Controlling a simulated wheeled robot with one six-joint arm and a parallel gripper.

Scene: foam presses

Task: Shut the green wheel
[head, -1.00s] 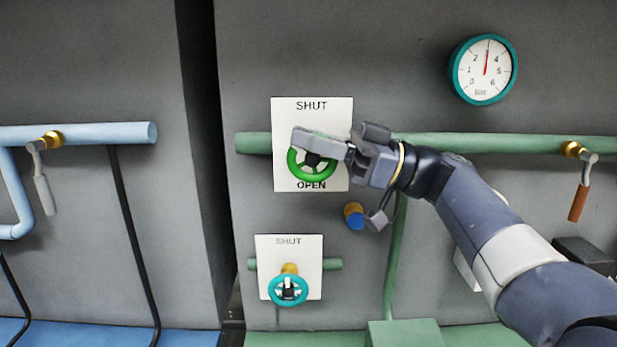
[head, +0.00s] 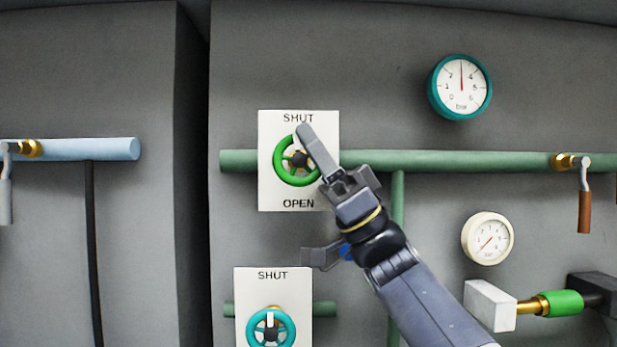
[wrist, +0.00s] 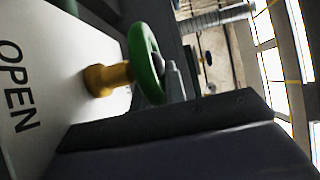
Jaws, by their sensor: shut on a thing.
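The green wheel (head: 282,168) is mounted on a white plate (head: 270,196) with SHUT printed at the top and OPEN at the bottom. My gripper (head: 308,140) lies across the wheel's upper right, its finger pointing up and left towards SHUT. It is shut on the wheel's rim. The finger covers part of the rim and hub, so I cannot read any mark there. In the wrist view the green wheel (wrist: 145,62) shows edge-on on its brass stem (wrist: 106,79), with a grey fingertip (wrist: 176,82) close against its rim.
A teal wheel (head: 258,335) on a lower plate has its white mark pointing up at SHUT. A green pipe (head: 450,160) runs behind the upper plate to a brown-handled lever (head: 585,210). A teal gauge (head: 460,87) and a cream gauge (head: 488,238) are at right.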

